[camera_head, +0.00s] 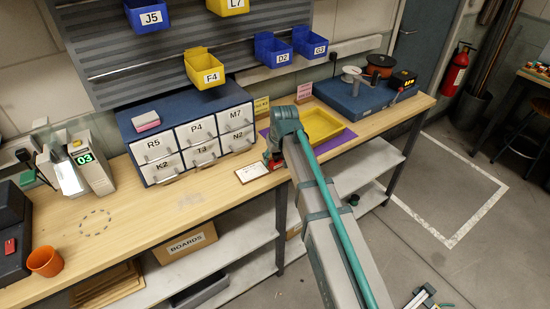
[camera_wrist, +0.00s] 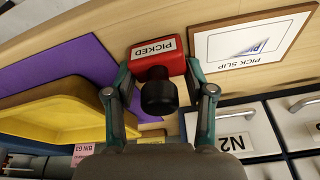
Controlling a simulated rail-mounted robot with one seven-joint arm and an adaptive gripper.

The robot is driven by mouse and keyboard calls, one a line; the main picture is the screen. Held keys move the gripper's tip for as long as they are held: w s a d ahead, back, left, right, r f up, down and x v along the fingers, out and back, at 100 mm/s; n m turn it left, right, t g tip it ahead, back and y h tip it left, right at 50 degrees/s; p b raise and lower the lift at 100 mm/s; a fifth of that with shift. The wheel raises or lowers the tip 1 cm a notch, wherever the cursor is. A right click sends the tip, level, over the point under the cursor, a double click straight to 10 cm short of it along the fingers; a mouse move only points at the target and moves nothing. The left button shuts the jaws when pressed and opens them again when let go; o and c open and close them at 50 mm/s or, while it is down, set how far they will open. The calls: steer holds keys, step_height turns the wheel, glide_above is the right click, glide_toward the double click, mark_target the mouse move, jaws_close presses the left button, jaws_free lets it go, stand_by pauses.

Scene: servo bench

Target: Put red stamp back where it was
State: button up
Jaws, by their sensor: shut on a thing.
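The red stamp (camera_head: 277,165) has a black knob and a white label reading PICKED. In the wrist view the stamp (camera_wrist: 172,64) sits between the two fingers of my gripper (camera_wrist: 160,80), which is shut on it. In the head view my gripper (camera_head: 272,158) is low over the bench, just right of the pick slip card (camera_head: 251,173) and left of the yellow tray (camera_head: 318,124). I cannot tell whether the stamp's base touches the bench. My arm hides part of the bench beside the tray.
The yellow tray stands on a purple mat (camera_head: 338,142). A blue drawer cabinet (camera_head: 180,112) with labelled white drawers is left behind my gripper. A dashed circle (camera_head: 95,222) marks clear wood at left. A blue unit with spools (camera_head: 365,100) stands at right.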

steer(key=shift+f, duration=0.15)
steer(key=o, duration=0.9)
steer(key=b+v, duration=0.2)
steer(key=v, duration=1)
steer(key=shift+a, duration=0.1)
